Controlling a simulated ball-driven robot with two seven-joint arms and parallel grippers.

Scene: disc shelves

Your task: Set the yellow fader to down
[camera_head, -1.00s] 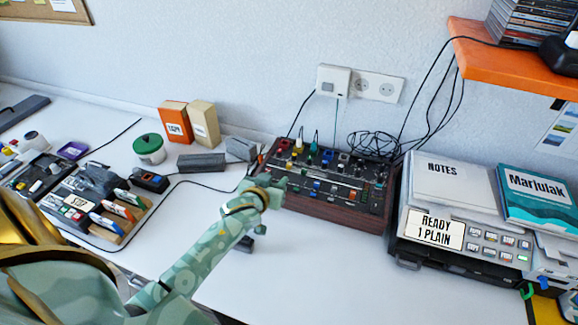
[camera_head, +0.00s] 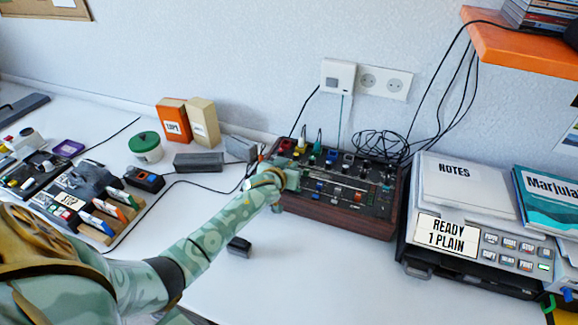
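The mixer (camera_head: 350,213), a dark panel with wooden sides and coloured knobs and faders, sits on the white desk against the wall. A small yellow piece (camera_head: 301,145) shows at its back left; I cannot tell whether it is a plug or a control. Blue and red fader caps show in the front rows, but I cannot make out a yellow one there. My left gripper (camera_head: 288,182) is over the mixer's left front part and hides some of its controls. The fingertips are too small and covered to tell open from shut. My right gripper is out of view.
A printer-like machine (camera_head: 480,272) with notes on top stands close to the mixer's right. Black cables (camera_head: 380,145) lie behind the mixer. A small black object (camera_head: 239,246) lies below my arm.

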